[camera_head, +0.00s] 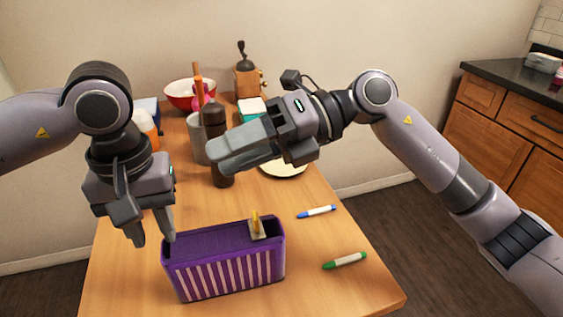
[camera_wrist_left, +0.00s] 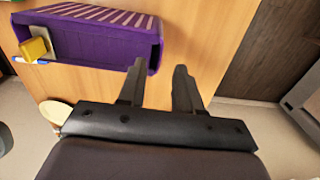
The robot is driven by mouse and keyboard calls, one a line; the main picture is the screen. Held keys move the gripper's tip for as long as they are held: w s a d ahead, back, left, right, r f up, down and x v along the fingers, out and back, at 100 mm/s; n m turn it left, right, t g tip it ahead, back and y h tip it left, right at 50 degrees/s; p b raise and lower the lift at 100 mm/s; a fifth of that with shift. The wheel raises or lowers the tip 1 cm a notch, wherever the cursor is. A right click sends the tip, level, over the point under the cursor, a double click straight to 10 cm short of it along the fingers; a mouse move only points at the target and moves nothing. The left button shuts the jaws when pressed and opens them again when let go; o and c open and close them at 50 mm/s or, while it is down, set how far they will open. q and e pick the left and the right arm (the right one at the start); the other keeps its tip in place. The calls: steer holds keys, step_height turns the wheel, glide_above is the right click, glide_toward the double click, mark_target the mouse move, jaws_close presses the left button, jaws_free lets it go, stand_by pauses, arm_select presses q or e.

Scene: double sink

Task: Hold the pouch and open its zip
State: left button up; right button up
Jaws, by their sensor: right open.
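The purple pouch with white stripes (camera_head: 222,277) stands upright near the front of the table. Its yellow zip pull (camera_head: 255,224), on a pale slider, is at the right end of its top. In the left wrist view the pouch (camera_wrist_left: 95,42) is at upper left, with the zip pull (camera_wrist_left: 33,49) at its far end. My left gripper (camera_head: 154,238) points down at the pouch's left end, its fingers apart and nothing between them. I cannot tell whether a finger touches the pouch. My right gripper (camera_head: 222,155) is open and empty, above the table behind the pouch, pointing left.
A blue marker (camera_head: 317,212) and a green marker (camera_head: 345,260) lie right of the pouch. A dark brown mill (camera_head: 215,125), a grey cup (camera_head: 197,150), a white plate (camera_head: 283,170), a red bowl (camera_head: 182,95) and a coffee grinder (camera_head: 246,82) stand behind. The table's front right is mostly clear.

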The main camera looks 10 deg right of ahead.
mark_target(165, 257)
arm_select(q)
steer(key=shift+f, duration=3.6)
arm_select(e)
steer(key=s+d+n+t+h, duration=0.3)
steer(key=d+n+h, duration=0.2)
steer(key=h, duration=0.6)
steer(key=shift+d+f+t, duration=0.15)
steer(key=shift+f+t, duration=0.15)
arm_select(q)
jaws_close()
